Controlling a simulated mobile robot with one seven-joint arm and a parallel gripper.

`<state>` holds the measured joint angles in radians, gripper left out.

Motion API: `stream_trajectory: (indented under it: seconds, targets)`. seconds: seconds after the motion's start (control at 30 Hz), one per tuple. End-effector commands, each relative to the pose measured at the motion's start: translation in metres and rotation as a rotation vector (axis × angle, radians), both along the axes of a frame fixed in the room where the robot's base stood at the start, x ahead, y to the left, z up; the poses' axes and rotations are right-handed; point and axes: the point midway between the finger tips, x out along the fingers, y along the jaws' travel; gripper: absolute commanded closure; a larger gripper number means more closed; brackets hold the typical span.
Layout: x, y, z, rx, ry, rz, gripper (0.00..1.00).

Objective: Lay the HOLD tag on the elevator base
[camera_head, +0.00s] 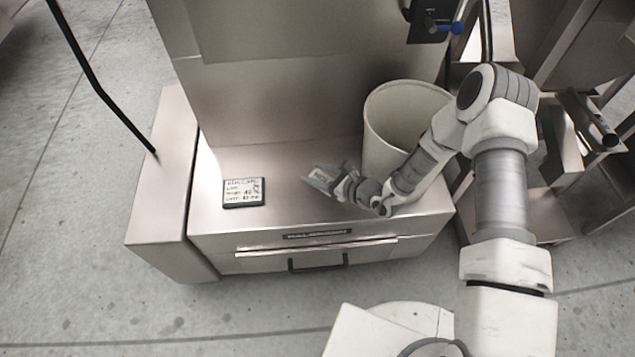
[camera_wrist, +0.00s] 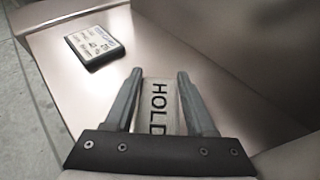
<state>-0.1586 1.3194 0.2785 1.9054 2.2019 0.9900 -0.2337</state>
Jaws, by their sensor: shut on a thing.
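The HOLD tag (camera_wrist: 158,104) is a pale strip with dark letters, seen between my fingers in the wrist view. My gripper (camera_head: 322,176) is shut on it; it also shows in the wrist view (camera_wrist: 160,88). The near end of the tag is hidden by the gripper body. The elevator base (camera_head: 290,215) is a brushed steel box with a flat top. My gripper is over the middle of that top. I cannot tell whether the tag touches the steel.
A dark-framed card with handwriting (camera_head: 244,192) lies on the left of the base top. A cream bin (camera_head: 385,120) stands at the right, close behind my arm. A steel upright panel (camera_head: 280,100) rises at the back. Bare steel lies between card and gripper.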

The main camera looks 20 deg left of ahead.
Motion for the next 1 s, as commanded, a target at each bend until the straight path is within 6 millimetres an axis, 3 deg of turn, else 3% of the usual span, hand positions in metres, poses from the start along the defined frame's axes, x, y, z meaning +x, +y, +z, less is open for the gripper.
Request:
stream_trajectory:
  seconds: [0.37, 0.77, 0.8, 0.93, 1.0]
  targets:
    - [0.0, 0.0, -0.043, -0.001, 0.0, 0.0, 0.98]
    - [0.0, 0.0, -0.048, 0.0, 0.0, -0.001, 0.98]
    - [0.001, 0.0, -0.046, 0.0, 0.0, -0.001, 0.38]
    - [0.001, 0.0, -0.046, 0.0, 0.0, -0.001, 0.15]
    - [0.001, 0.0, -0.046, 0.0, 0.0, -0.001, 0.15]
